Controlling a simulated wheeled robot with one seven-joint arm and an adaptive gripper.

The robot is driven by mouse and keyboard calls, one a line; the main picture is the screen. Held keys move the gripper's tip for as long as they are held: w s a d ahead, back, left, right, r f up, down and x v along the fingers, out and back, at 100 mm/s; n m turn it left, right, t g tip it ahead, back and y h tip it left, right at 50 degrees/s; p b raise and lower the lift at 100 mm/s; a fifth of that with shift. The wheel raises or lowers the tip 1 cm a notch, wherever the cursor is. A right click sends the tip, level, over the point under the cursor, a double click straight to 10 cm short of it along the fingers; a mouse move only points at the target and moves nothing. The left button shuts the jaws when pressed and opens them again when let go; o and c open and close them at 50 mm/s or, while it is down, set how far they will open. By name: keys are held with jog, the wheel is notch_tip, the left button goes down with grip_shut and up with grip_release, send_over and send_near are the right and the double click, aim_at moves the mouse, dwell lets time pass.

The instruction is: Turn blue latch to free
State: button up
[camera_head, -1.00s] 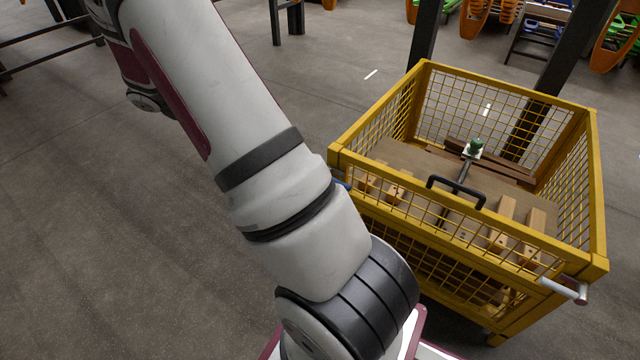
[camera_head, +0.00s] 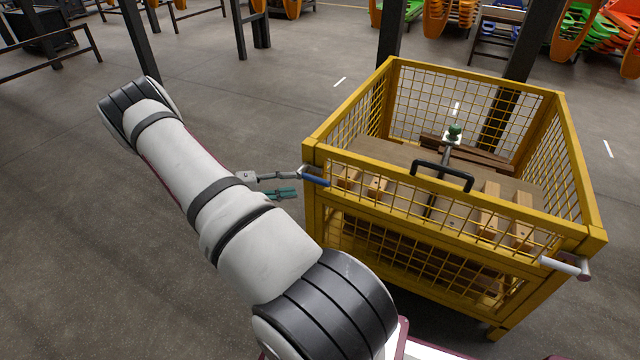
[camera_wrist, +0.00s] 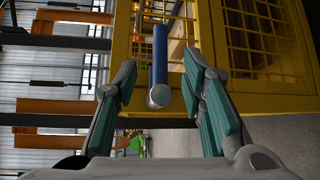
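The blue latch (camera_head: 315,180) sticks out at the front left corner post of the yellow mesh cage cart (camera_head: 440,205). In the wrist view the blue latch (camera_wrist: 160,58) is a bar with a round grey end, between my finger tips. My gripper (camera_head: 296,184) is open beside the latch at the cage's left, its two teal and grey fingers apart. In the wrist view my gripper (camera_wrist: 161,72) has a finger on each side of the bar, with gaps visible, so neither clearly touches it.
A white latch (camera_head: 565,265) sits at the cage's front right corner. A black handle (camera_head: 442,170) is on the front panel. Wooden blocks (camera_head: 490,205) and a green-topped item (camera_head: 454,133) are inside. The floor left of the cage is clear.

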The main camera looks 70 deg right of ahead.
aim_at(315, 182)
jog(key=b+x, duration=0.1)
jog(key=x, duration=0.9)
jog(key=shift+b, duration=0.4)
grip_shut()
